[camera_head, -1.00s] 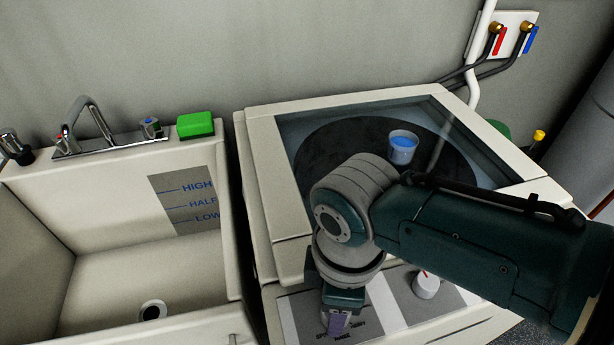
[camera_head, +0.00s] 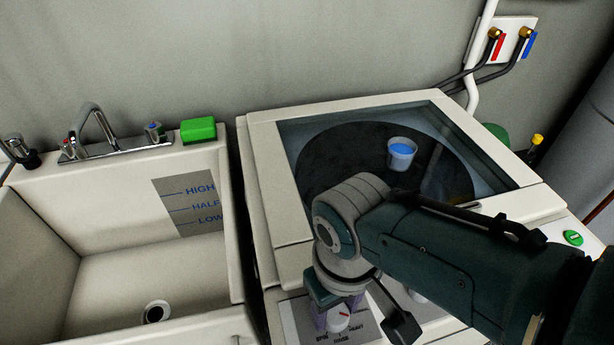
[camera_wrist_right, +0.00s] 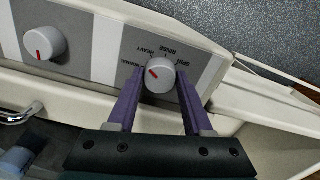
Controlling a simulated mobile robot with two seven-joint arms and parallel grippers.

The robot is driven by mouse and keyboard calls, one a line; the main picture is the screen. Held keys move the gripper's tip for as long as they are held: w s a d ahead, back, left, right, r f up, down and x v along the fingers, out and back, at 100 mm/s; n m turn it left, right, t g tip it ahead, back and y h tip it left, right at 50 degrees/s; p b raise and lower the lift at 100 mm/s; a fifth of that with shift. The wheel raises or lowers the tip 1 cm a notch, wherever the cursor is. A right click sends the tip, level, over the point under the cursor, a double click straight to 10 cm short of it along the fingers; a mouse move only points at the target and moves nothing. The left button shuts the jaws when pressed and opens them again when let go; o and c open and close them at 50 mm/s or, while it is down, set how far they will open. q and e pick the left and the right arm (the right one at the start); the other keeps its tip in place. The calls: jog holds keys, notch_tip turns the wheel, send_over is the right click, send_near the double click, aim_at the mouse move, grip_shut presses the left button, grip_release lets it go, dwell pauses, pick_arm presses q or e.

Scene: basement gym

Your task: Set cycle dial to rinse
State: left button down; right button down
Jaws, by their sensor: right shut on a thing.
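The cycle dial (camera_head: 338,321) is a white round knob with a red pointer mark on the washer's front panel. It also shows in the right wrist view (camera_wrist_right: 161,77), where SPIN, RINSE, HEAVY and NORMAL are printed around it. There its red mark points to the upper left, toward the HEAVY and NORMAL side, away from RINSE. My right gripper (camera_head: 337,310) is shut on the dial, with one purple finger on each side, as the right wrist view (camera_wrist_right: 159,82) shows. My left gripper is out of view.
A second knob (camera_wrist_right: 44,42) sits on the panel beside the cycle dial. A cup of blue liquid (camera_head: 402,155) stands on the washer's glass lid (camera_head: 440,125). A sink (camera_head: 110,245) with a green block (camera_head: 198,129) on its rim is at the left. A green button (camera_head: 573,238) is at the right.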

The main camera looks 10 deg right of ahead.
aim_at(335, 313)
jog(key=m, duration=0.5)
jog(key=shift+m, duration=0.3)
jog(key=m, duration=0.5)
jog(key=shift+m, duration=0.3)
jog(key=shift+c, duration=1.5)
grip_release()
jog(key=shift+p, duration=0.3)
notch_tip(335, 313, up, 8)
jog(key=p, duration=0.6)
jog(key=shift+r, duration=1)
